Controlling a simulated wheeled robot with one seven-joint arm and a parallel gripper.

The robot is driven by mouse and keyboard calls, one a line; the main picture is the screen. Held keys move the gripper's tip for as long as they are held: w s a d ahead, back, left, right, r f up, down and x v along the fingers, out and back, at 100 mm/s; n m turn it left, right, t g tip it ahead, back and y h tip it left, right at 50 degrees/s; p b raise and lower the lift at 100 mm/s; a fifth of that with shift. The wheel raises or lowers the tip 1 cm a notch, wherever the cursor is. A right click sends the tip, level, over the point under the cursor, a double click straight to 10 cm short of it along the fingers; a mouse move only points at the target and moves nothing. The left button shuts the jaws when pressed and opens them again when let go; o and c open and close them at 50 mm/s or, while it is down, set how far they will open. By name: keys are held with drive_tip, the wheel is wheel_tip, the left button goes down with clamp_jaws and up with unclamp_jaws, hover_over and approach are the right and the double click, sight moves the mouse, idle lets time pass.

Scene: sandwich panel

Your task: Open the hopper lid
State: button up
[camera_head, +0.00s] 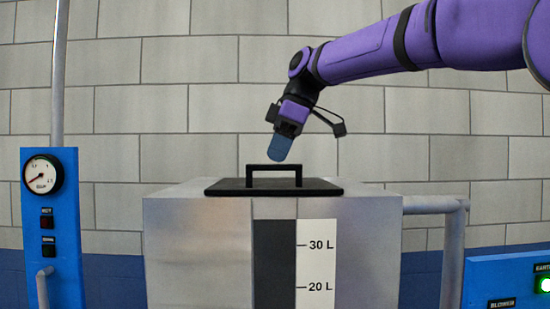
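The hopper (200,250) is a grey metal box in the middle of the head view, with a dark level window and a white scale marked 30 L and 20 L. Its black lid (225,188) lies flat on top, closed. A black bar handle (274,167) stands upright on the lid. My gripper (280,150) hangs just above the handle, tilted, with its blue fingertip pointing down. It seems apart from the handle by a small gap. Only one fingertip face shows, so the finger opening is hidden.
A blue panel (70,240) with a gauge (42,174) and switches stands at the left, with a grey pole (58,80) rising behind it. A grey pipe (453,250) leaves the hopper's right side. Another blue panel (500,275) with a green light is at lower right.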

drive_tip(key=shift+x, duration=0.75)
drive_tip(key=shift+c, duration=0.4)
clamp_jaws()
